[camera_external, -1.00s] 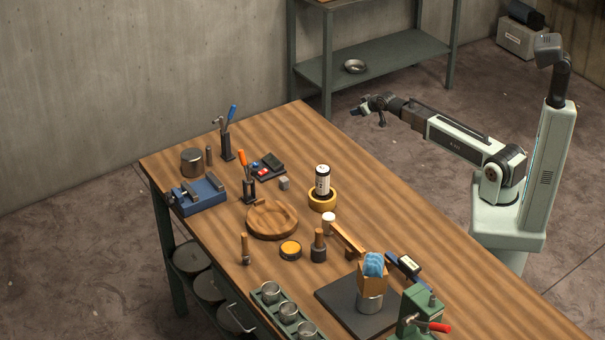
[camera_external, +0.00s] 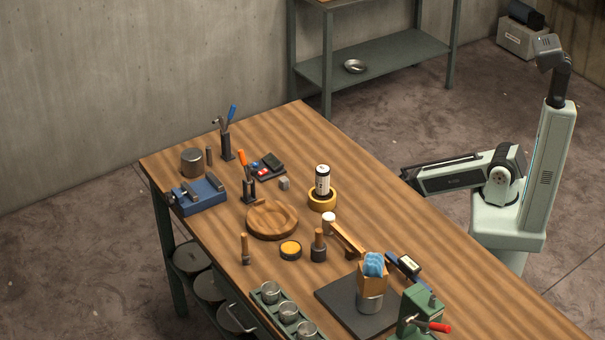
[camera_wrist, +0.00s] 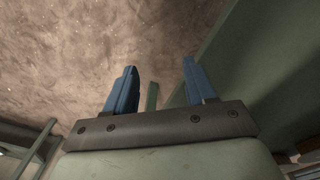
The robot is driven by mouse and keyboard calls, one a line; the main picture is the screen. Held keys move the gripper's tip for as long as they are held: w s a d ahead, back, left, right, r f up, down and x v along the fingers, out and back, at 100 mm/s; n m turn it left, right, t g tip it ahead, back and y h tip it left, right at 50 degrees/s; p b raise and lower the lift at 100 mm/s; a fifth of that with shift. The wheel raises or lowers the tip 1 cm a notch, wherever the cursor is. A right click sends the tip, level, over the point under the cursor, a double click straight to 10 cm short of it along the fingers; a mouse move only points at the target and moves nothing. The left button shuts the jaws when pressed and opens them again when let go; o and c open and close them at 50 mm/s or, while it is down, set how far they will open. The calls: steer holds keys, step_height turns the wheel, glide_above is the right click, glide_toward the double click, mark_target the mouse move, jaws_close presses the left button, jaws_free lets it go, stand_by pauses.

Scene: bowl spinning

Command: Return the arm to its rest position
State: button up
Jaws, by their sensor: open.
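My gripper (camera_wrist: 158,88) shows in the wrist view with its two blue fingers spread apart and nothing between them. Behind the fingers I see the brown floor and green surfaces. In the external view my arm is drawn in beside the right edge of the workbench (camera_external: 365,175); its forearm lies low and roughly level. The gripper itself is hidden there, below or behind the forearm and the bench edge.
A shelf (camera_external: 385,60) stands behind. Floor is clear between bench and shelf.

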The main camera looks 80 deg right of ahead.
steer(key=s+a+f+g, duration=0.2)
steer(key=s+a, duration=0.2)
steer(key=s, duration=0.4)
steer(key=s+a+f+n+g, duration=0.1)
steer(key=s+a+f+g, duration=0.1)
steer(key=s+a, duration=0.3)
steer(key=s+a+f+n+g, duration=0.1)
steer(key=s+a+f+g, duration=0.2)
steer(key=s, duration=0.8)
steer(key=shift+s+a+f+y, duration=0.15)
steer(key=shift+a+f+y, duration=0.25)
steer(key=shift+a+f, duration=0.45)
steer(key=shift+r, duration=0.1)
